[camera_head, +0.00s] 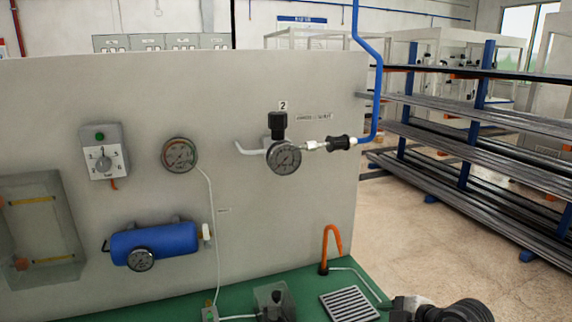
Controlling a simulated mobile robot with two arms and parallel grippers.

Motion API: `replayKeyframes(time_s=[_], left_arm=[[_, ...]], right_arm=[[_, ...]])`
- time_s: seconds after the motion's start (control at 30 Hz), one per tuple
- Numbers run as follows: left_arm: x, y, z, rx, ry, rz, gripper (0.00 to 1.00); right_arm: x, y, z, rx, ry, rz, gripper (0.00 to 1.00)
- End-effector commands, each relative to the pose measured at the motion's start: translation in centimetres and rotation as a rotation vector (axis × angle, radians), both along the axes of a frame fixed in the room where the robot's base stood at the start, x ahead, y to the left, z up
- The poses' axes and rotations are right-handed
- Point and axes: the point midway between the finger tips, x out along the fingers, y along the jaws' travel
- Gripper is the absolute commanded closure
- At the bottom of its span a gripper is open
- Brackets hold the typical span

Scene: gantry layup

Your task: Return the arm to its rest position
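Neither of my grippers can be made out in the head view. A dark, ribbed round part (466,311) with a pale piece beside it is cut off by the bottom edge at the right. I cannot tell whether it belongs to my arm or to the bench.
An upright grey panel (330,220) carries gauges, a switch box (104,151), a blue tank (155,243) and a regulator (284,158). Below is a green bench top (240,297) with a slotted grate (350,304) and an orange hook-shaped tube (332,240). Pipe racks (490,150) stand right; open floor (420,235) lies between.

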Motion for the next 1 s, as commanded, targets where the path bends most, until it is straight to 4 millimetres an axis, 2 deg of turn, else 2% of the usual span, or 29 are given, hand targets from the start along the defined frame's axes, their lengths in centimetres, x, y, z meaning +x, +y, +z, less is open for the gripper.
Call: replayKeyframes(time_s=[0.03,0.2,0.3,0.5,0.87,1.0], left_arm=[[0.0,-0.1,0.0,-0.001,0.000,0.000,1.00],[0.0,-0.3,0.0,-0.004,0.001,-0.002,1.00],[-0.1,-0.3,0.0,-0.004,0.001,-0.002,1.00],[-0.1,-0.3,0.0,-0.004,0.002,-0.002,1.00],[-0.1,-0.3,0.0,-0.004,0.002,-0.001,1.00],[-0.1,-0.2,0.0,-0.003,0.002,-0.001,1.00]], right_arm=[[-2.5,0.9,-2.7,0.020,0.082,-0.062,0.40],[-9.9,1.9,-8.4,0.069,0.313,-0.343,0.40],[-14.2,1.8,-10.5,0.096,0.422,-0.524,0.40],[-20.2,1.1,-12.3,0.128,0.553,-0.812,0.40],[-28.0,-0.7,-12.7,0.156,0.673,-1.221,0.40],[-26.8,-0.6,-15.9,0.145,0.680,-1.212,0.40]])
